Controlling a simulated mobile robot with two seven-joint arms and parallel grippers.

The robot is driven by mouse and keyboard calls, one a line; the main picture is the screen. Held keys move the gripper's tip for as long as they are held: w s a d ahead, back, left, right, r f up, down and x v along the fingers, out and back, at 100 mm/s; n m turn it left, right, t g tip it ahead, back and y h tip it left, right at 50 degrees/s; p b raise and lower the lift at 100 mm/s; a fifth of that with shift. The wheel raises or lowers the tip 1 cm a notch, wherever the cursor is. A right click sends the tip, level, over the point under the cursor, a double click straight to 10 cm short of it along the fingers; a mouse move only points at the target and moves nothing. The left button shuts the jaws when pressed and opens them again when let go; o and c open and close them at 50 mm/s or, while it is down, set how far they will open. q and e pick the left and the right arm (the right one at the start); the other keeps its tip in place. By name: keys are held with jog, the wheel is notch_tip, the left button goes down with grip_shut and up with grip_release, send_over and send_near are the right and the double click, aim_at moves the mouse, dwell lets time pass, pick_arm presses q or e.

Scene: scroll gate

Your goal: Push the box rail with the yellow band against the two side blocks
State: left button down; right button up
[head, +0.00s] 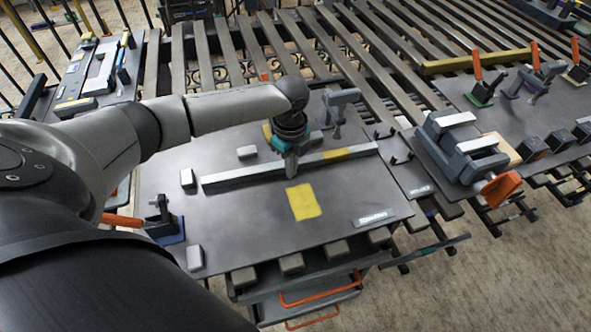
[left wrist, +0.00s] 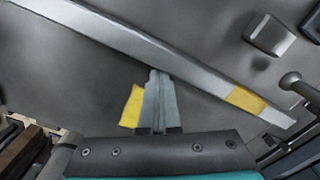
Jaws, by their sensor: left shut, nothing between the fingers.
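The box rail (head: 238,178) is a long grey bar lying slantwise on a dark worktop, with a yellow band (head: 336,155) near its right end. The rail (left wrist: 130,42) and band (left wrist: 245,101) also show in the left wrist view. A small light block (head: 247,152) stands beyond the rail, with a gap between them. Another block (head: 188,178) is by the rail's left end. The wrist view shows a block (left wrist: 269,35) across the rail. I cannot tell which are the side blocks. My left gripper (head: 291,170) is shut and empty at the rail's near side; contact is unclear.
A yellow patch (head: 303,201) marks the worktop (head: 240,225) near the gripper. A grey clamp (head: 340,98) stands behind the rail, a dark clamp (head: 163,217) at the left. A vise (head: 455,145) with an orange handle is at the right. The worktop's near middle is clear.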

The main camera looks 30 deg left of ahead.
pick_arm(q)
jog(key=shift+w+a+b, duration=0.6)
jog(key=shift+w+a, duration=0.25)
jog(key=shift+a, duration=0.15)
jog(key=shift+w+a+b, duration=0.6)
jog(key=shift+w+a, duration=0.2)
jog(key=shift+a, duration=0.2)
jog(key=shift+r, duration=0.1)
jog(key=shift+s+d+p, duration=0.25)
jog(key=shift+p, duration=0.45)
jog(key=shift+s+d+p, duration=0.45)
jog(key=shift+d+p, duration=0.1)
jog(key=shift+p, duration=0.1)
jog(key=shift+s+d, duration=0.15)
jog(key=shift+d, duration=0.1)
